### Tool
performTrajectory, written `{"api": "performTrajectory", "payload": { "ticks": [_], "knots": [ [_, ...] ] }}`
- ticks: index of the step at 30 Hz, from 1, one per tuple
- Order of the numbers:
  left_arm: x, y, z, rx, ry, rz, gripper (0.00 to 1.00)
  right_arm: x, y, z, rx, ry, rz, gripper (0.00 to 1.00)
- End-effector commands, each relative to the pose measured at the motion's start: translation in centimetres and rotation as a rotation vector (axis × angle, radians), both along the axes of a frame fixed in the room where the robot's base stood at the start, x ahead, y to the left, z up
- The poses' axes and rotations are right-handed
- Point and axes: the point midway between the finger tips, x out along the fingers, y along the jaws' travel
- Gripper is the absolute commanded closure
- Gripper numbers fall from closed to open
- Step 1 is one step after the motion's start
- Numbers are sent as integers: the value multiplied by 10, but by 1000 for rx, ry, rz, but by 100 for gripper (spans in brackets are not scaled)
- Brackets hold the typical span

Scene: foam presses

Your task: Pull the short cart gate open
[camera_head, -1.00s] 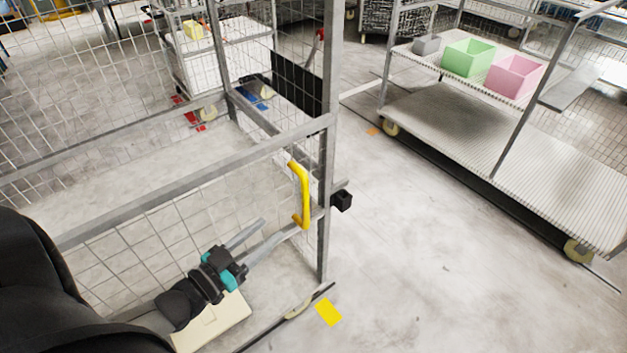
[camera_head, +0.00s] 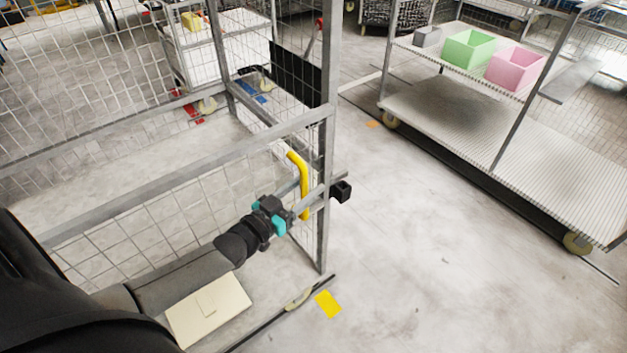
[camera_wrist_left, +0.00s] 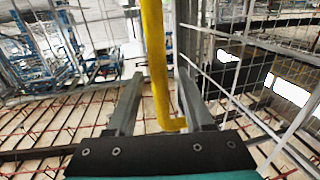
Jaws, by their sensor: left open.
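The short cart gate (camera_head: 190,168) is a grey framed wire-mesh panel across the front of the mesh cart. Its yellow handle (camera_head: 301,180) stands upright near the gate's right end, beside the corner post (camera_head: 325,215). My left gripper (camera_head: 297,200) is open at the handle, with its fingers reaching toward the post. In the left wrist view the yellow handle (camera_wrist_left: 156,65) runs down between the two open fingers (camera_wrist_left: 158,100), apart from both as far as I can see. A black block (camera_head: 341,191) sits on the post's right side. My right gripper is not in view.
A shelf cart (camera_head: 560,170) on the right carries a green bin (camera_head: 468,53), a pink bin (camera_head: 515,72) and a grey box (camera_head: 427,37). A yellow floor mark (camera_head: 328,304) lies near the post. The floor between the carts is clear.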

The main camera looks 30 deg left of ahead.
Motion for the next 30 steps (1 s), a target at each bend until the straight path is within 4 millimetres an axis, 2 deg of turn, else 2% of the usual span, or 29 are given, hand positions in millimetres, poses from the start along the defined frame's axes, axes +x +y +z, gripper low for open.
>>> {"api": "performTrajectory", "payload": {
  "ticks": [3,9,19,30],
  "knots": [
    [14,-2,0,0,-2,1,48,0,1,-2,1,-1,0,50],
    [25,-5,0,0,0,0,48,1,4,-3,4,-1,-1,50],
    [27,-5,0,0,1,0,48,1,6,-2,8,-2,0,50],
    [27,-5,0,0,0,0,88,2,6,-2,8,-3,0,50]
  ]
}}
